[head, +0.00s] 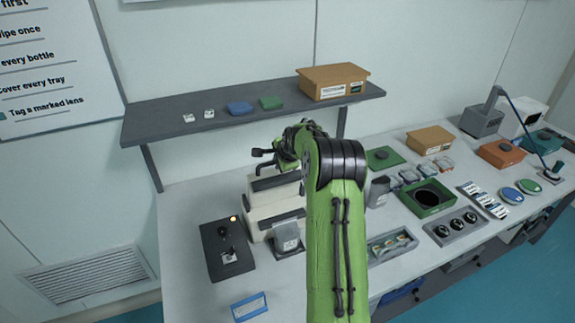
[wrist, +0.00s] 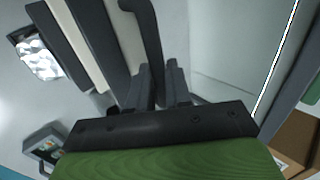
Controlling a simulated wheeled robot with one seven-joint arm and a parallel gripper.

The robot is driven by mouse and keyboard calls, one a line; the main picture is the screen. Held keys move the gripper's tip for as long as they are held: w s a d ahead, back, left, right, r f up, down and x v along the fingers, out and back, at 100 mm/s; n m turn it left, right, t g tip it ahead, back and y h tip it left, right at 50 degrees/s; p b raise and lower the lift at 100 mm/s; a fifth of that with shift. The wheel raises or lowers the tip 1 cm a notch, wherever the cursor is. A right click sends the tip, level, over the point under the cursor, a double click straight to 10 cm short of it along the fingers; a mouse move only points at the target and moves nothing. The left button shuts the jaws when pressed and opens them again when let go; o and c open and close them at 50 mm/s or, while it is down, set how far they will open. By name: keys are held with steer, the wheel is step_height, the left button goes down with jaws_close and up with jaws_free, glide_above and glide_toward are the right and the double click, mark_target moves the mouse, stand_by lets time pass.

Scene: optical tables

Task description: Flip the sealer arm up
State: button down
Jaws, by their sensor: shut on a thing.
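The sealer is a cream body with dark strips (head: 257,222), standing on the table left of my green arm. Its upper cream-and-dark arm (head: 272,187) sits above the base, with its right part hidden behind my arm. My gripper (head: 265,157) is at the top of this sealer arm, partly hidden by my own wrist. In the wrist view, my gripper (wrist: 160,75) is shut on a dark curved handle (wrist: 145,30) beside the sealer's cream and dark bars (wrist: 88,40). The exact tilt of the sealer arm is hard to tell.
A dark control box (head: 227,248) with a lit orange lamp stands left of the sealer. A grey shelf (head: 200,125) overhangs behind, bearing a cardboard box (head: 333,80). A green tray (head: 428,198) and several small items fill the right side.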

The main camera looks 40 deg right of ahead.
steer(key=shift+w+d+p, duration=0.1)
steer(key=shift+w+p, duration=0.5)
steer(key=shift+w+d+f+g+p, duration=0.15)
steer(key=shift+w+d+g+p, duration=0.1)
steer(key=shift+w+g+p, duration=0.5)
steer(key=shift+s+f+y, duration=0.1)
steer(key=shift+y, duration=0.2)
steer(key=c, duration=1.5)
jaws_free()
steer(key=o, duration=0.3)
